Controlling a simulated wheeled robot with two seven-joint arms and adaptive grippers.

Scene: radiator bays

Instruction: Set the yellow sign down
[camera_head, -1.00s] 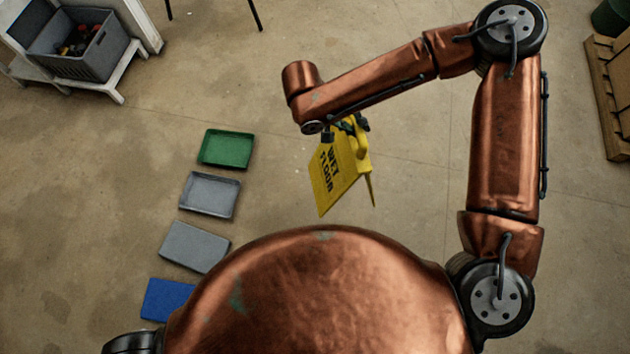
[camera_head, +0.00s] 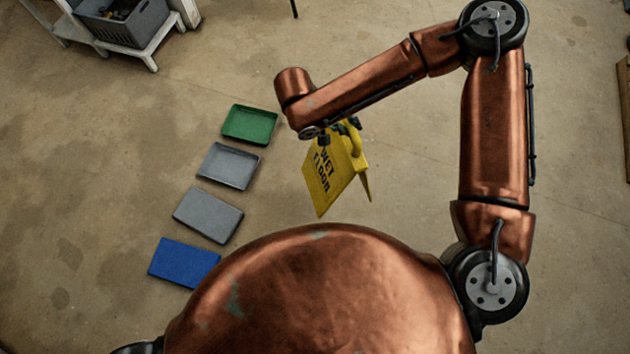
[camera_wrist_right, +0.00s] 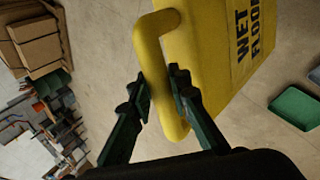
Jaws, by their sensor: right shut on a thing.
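The yellow sign (camera_head: 326,178) is a folding board with "WET FLOOR" in dark letters. It hangs from my right gripper (camera_head: 338,128), near the middle of the head view, with its two panels spread a little. In the right wrist view the green fingers of my right gripper (camera_wrist_right: 158,92) are closed around the sign's yellow handle (camera_wrist_right: 148,62). One lettered panel (camera_wrist_right: 225,45) shows at the top right there. The head view does not show clearly how high the sign is above the floor. My left gripper is not in view.
A green tray (camera_head: 249,125), a grey tray (camera_head: 229,166), a grey slab (camera_head: 208,215) and a blue slab (camera_head: 184,262) lie in a row on the floor, left of the sign. A grey crate (camera_head: 135,28) sits on a white stand at upper left. Floor right of the sign is clear.

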